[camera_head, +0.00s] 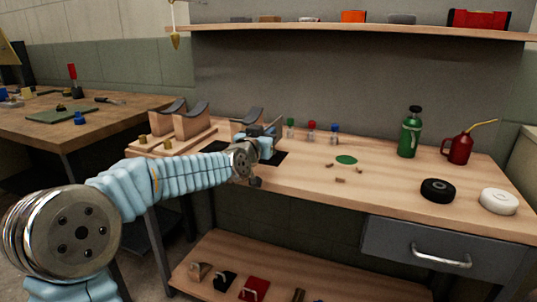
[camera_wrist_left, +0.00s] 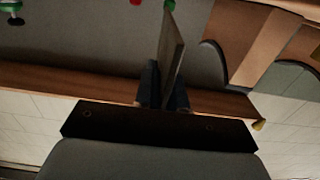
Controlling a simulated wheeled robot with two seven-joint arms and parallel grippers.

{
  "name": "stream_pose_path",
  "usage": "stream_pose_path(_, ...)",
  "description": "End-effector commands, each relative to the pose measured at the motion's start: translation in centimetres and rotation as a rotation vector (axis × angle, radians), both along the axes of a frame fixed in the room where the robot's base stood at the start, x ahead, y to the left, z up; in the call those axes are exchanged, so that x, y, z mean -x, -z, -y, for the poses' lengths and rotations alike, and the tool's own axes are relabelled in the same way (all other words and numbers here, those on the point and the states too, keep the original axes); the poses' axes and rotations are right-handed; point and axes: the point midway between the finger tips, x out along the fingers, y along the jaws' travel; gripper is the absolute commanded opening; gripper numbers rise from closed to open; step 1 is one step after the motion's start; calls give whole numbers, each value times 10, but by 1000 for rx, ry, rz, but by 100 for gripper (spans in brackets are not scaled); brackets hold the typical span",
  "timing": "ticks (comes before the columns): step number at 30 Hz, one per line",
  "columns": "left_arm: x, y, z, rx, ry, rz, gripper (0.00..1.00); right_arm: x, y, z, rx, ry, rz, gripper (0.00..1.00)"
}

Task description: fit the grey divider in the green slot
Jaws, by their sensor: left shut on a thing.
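My left gripper (camera_head: 268,137) is over the back left of the workbench, beside a dark mat. In the left wrist view its two dark fingers (camera_wrist_left: 164,88) are shut on a thin, flat grey plate, the grey divider (camera_wrist_left: 173,50), which stands out beyond the fingertips. Small stands with green (camera_head: 290,124), red and blue tops are in a row to the right of the gripper. I cannot make out a slot in the green one. My right gripper is not in view.
Wooden cradles with dark curved tops (camera_head: 193,117) stand left of the gripper. A green disc (camera_head: 346,160) and small bits lie mid-bench. A green bottle (camera_head: 410,135), red oil can (camera_head: 458,149), black roll (camera_head: 437,190) and white roll (camera_head: 498,201) stand at right. A shelf (camera_head: 350,30) runs above.

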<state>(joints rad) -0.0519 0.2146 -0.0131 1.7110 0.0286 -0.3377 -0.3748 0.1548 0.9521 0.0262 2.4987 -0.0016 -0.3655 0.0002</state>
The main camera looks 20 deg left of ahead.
Motion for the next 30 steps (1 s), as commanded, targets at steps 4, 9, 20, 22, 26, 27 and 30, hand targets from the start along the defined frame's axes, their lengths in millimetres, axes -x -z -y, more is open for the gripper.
stream_pose_path(4, -7, 7, -2, -1, -1, 2, 0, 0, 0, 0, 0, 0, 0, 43)
stream_pose_path(9, -15, 27, -5, 0, -1, -1, 0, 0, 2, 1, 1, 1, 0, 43)
stream_pose_path(20, -14, 47, -4, 1, 1, 3, 0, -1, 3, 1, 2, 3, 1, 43)
stream_pose_path(22, -14, 48, -4, 1, 1, 3, 0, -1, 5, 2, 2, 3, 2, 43)
stream_pose_path(26, -14, 50, -4, 1, 1, 3, 14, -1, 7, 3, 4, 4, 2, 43)
stream_pose_path(27, -14, 49, -4, 1, 1, 2, 20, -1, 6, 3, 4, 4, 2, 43)
stream_pose_path(30, -14, 49, -4, 1, 1, 2, 35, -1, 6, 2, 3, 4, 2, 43)
